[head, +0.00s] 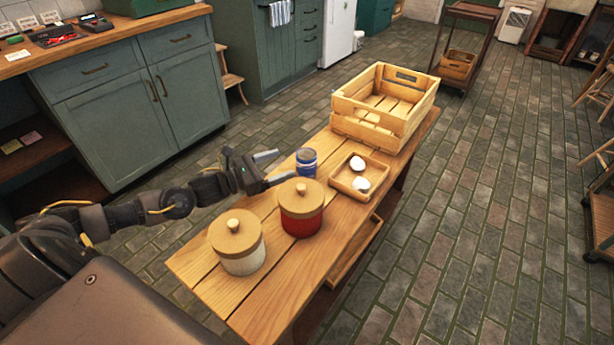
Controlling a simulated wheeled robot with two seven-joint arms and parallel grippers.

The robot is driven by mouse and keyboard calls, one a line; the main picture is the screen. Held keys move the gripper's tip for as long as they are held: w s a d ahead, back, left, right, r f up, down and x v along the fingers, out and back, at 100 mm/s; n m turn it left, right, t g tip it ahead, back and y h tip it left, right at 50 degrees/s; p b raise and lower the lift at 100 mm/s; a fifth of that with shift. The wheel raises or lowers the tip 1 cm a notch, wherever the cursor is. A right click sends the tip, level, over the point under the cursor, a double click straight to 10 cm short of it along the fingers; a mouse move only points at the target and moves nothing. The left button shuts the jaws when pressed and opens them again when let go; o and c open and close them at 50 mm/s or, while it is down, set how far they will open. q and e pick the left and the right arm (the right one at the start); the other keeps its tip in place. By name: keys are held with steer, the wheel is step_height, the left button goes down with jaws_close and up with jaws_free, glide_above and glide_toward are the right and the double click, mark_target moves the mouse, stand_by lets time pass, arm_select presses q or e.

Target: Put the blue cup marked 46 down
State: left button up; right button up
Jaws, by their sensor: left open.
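My right gripper is not in the picture.
A red jar (302,222) and a white jar (243,262), both with wooden lids, stand nearer on the table (203,268). A small tray (342,188) holds two white egg-like things. A slatted crate (408,130) stands at the far end.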

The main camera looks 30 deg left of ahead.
mark_target(314, 155)
arm_select(q)
steer(key=shift+f+b, duration=0.3)
steer(key=shift+f, duration=0.5)
steer(key=x, duration=0.5)
steer(key=shift+w+d, duration=0.15)
steer(key=shift+w, duration=0.1)
steer(key=shift+w+d+r, duration=0.15)
steer(key=shift+w, duration=0.1)
steer(key=x, duration=0.4)
steer(key=shift+w+d+r, duration=0.1)
steer(key=shift+w+d, duration=0.05)
steer(key=shift+w, duration=0.15)
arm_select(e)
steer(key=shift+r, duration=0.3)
arm_select(q)
steer(key=c, duration=1.1)
steer(key=shift+c, duration=0.9)
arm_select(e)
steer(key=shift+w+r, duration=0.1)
